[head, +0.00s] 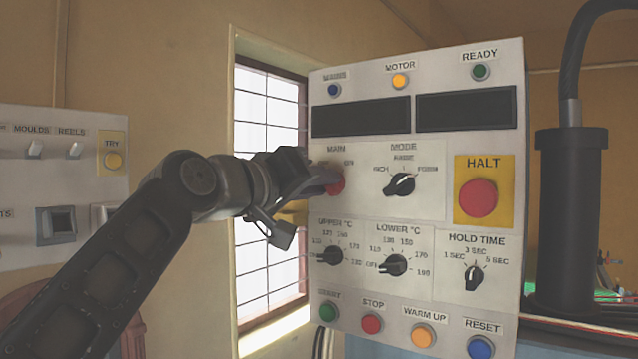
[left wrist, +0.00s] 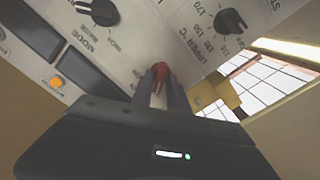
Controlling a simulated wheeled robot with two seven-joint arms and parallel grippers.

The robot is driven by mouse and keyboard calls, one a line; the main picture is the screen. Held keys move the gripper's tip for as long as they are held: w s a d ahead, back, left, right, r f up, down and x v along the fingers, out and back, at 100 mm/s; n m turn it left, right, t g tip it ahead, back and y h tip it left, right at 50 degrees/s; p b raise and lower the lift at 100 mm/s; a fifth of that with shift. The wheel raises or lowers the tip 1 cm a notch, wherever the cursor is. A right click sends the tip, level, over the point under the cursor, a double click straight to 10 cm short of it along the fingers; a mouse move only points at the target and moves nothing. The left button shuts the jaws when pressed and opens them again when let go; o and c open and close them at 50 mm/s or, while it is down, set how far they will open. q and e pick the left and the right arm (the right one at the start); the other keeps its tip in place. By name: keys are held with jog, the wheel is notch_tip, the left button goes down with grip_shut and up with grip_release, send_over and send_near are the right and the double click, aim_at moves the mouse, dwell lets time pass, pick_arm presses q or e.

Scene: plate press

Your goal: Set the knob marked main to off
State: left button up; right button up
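The knob marked main (head: 336,184) is red and sits at the upper left of the white control panel (head: 440,128), under the label MAIN. The word ON shows to its upper right. The gripper covers its left part, and I cannot read its pointer or see an off mark. My left gripper (head: 325,180) reaches it from the left. In the left wrist view the two fingers (left wrist: 161,84) stand close on either side of the red knob (left wrist: 160,70) and appear closed on it. My right gripper is not in view.
The mode knob (head: 399,186) is just right of the main knob, and a red HALT button (head: 478,197) is farther right. Temperature knobs (head: 332,256) are below. A yellow part (left wrist: 216,95) juts out near the fingers. A second switch panel (head: 62,165) is at far left.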

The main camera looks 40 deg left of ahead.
pick_arm(q)
jog(key=shift+o, duration=1.2)
jog(key=s+b, duration=0.2)
jog(key=s, duration=0.5)
jog(key=shift+s+b, duration=0.3)
jog(key=shift+s, duration=0.1)
